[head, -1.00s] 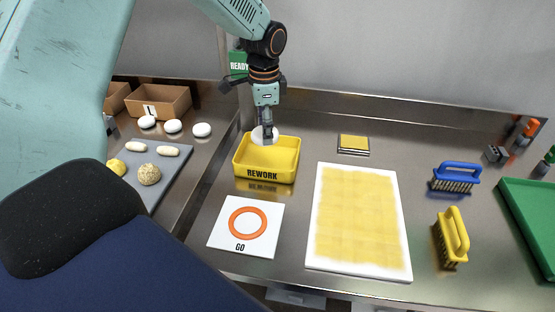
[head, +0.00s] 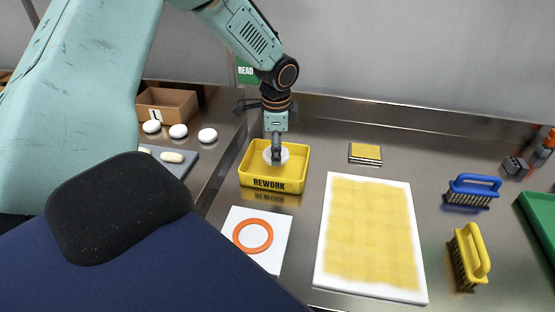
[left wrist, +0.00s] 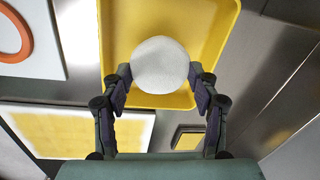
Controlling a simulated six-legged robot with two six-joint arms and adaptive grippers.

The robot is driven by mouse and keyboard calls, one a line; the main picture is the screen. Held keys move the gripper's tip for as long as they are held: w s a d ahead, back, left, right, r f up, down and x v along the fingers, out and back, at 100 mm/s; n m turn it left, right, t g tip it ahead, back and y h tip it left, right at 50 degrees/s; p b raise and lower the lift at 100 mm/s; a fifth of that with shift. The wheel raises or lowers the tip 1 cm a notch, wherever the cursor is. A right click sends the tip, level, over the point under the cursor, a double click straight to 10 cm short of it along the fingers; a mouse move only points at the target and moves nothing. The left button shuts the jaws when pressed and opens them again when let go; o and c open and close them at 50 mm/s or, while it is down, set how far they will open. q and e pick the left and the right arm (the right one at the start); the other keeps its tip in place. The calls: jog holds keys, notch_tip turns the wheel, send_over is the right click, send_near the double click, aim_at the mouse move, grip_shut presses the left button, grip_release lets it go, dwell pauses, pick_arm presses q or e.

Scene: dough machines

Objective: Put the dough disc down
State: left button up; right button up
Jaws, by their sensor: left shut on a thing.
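A white dough disc (head: 281,154) is held in my left gripper (head: 276,152), inside the outline of the yellow REWORK tray (head: 273,184). In the left wrist view the round disc (left wrist: 160,65) lies between the two fingertips (left wrist: 160,88), with the yellow tray (left wrist: 215,20) behind it. Whether the disc touches the tray floor cannot be told. My right gripper is not in view.
A white card with an orange ring (head: 270,258) lies in front of the tray. A floury yellow board (head: 322,275) lies to the right. Blue (head: 472,190) and yellow (head: 470,255) brushes stand farther right. White dough balls (head: 178,131) and a cardboard box (head: 180,104) are at left.

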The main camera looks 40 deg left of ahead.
pick_arm(q)
jog(key=f, duration=0.3)
jog(key=shift+a+f, duration=0.15)
jog(key=shift+a, duration=0.2)
jog(key=shift+d+f+b, duration=0.1)
jog(key=shift+f+b, duration=0.2)
jog(key=shift+s+d, duration=0.1)
jog(key=shift+d, duration=0.05)
jog(key=shift+w+f, duration=0.25)
jog(key=o, duration=0.8)
jog(key=shift+a, duration=0.2)
jog(key=shift+c, duration=0.2)
jog(key=shift+o, duration=1.4)
jog(key=shift+s, duration=0.15)
jog(key=shift+o, duration=0.3)
jog(key=shift+d+r, duration=0.2)
jog(key=shift+a+f, duration=0.1)
jog(key=shift+f, duration=0.05)
jog(key=r, duration=0.3)
jog(key=r+p, duration=0.1)
jog(key=r, duration=0.7)
jog(key=shift+s+d+r+p, duration=0.2)
jog(key=shift+s+d+p, duration=0.1)
jog(key=shift+d+p, duration=0.05)
jog(key=shift+s+d+r, duration=0.1)
jog(key=shift+s+r, duration=0.05)
jog(key=shift+r, duration=0.25)
